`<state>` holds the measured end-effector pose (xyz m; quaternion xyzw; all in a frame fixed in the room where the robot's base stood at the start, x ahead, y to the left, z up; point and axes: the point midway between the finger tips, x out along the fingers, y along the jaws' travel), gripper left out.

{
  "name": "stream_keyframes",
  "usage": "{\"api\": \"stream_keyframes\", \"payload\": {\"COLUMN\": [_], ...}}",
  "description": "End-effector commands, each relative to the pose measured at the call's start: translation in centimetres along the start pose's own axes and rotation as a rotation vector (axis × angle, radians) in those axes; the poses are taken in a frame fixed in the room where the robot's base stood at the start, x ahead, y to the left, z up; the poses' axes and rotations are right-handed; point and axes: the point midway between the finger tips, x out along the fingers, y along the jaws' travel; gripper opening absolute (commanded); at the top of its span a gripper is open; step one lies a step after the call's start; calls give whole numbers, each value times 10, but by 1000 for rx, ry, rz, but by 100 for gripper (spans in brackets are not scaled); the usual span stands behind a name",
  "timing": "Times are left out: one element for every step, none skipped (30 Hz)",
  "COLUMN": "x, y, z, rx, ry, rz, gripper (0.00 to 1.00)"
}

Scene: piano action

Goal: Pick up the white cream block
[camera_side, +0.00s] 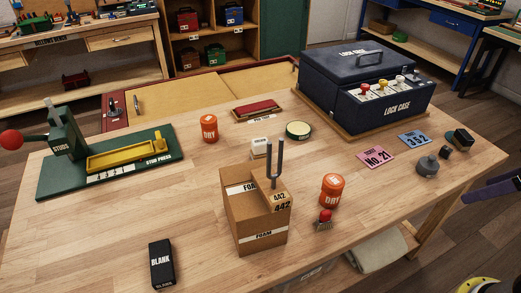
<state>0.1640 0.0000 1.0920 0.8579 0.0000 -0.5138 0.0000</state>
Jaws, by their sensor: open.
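A small white cream block (260,147) with a dark marking on its front stands on the wooden table near the middle, just behind an open cardboard foam box (258,220). A tuning fork (274,165) rises from the box to the right of the block. The block's lower part is close to the box's back rim in the picture, and I cannot tell the exact gap.
Behind the block are a round green-rimmed tin (298,130) and a red pad (256,110). Orange DRY jars (209,128) stand to the left and front right. A green stud press (110,160) sits left, a dark lock case (367,85) back right.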

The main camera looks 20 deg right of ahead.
Motion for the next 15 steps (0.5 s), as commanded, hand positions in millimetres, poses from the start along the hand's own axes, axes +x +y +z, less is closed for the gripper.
{"api": "stream_keyframes", "payload": {"x": [0,0,0,0,0,0,0,0,0,0,0,0,-3,-9,-17], "y": [0,0,0,0,0,0,0,0,0,0,0,0,1,2,3], "z": [0,0,0,0,0,0,0,0,0,0,0,0,-3,-12,-23], "rx": [0,0,0,0,0,0,0,0,4,11,21,41,60,81,103], "ry": [0,0,0,0,0,0,0,0,0,0,-1,-1,8,29,59], "rz": [0,0,0,0,0,0,0,0,0,0,0,2,5,8,11], "gripper": [95,100,100,100,100,100,100,100,100,100,100,100,100,100,100]}}
